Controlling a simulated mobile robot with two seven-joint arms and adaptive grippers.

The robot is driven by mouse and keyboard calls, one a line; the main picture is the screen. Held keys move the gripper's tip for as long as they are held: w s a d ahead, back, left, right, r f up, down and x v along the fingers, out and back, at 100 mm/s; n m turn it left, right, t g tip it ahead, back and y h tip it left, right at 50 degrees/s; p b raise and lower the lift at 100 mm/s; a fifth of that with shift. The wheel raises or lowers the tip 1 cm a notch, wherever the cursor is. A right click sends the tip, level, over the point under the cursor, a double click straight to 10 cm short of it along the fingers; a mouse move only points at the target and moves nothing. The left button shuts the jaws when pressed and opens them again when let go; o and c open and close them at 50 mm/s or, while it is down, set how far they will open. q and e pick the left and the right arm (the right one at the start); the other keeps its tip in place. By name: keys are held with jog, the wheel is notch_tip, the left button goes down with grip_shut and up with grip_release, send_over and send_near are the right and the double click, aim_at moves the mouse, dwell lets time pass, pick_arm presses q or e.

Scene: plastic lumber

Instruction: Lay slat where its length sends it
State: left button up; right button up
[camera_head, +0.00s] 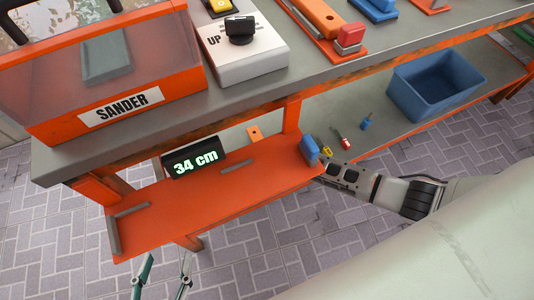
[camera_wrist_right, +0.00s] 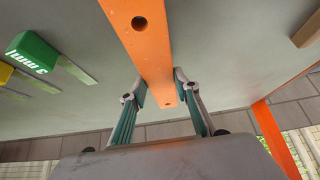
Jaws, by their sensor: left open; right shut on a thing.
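An orange slat (camera_head: 254,133) with a hole seems to show only as a small end beside the display in the head view; most of it is hidden. In the right wrist view the orange slat (camera_wrist_right: 150,45) has round holes and runs up out of the picture. My right gripper (camera_wrist_right: 160,88) is shut on it, one finger on each side. My left gripper (camera_head: 168,258) is open and empty at the bottom of the head view, in front of the orange gauge table (camera_head: 205,200). A black display (camera_head: 193,158) there reads 34 cm.
A grey bench above carries a see-through box (camera_head: 115,75) marked SANDER and a white control box (camera_head: 240,50) marked UP. A blue bin (camera_head: 437,85) stands on the lower shelf near small coloured tools. A green 3 mm block (camera_wrist_right: 33,52) lies left of the slat.

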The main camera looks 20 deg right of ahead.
pick_arm(q)
jog(key=shift+s+f+b, duration=0.3)
jog(key=shift+s+f, duration=0.05)
jog(key=shift+f, duration=0.3)
pick_arm(e)
jog(key=shift+f, duration=0.7)
jog(key=o, duration=1.3)
pick_arm(q)
jog(key=shift+s, duration=0.1)
pick_arm(e)
jog(key=v, duration=1.2)
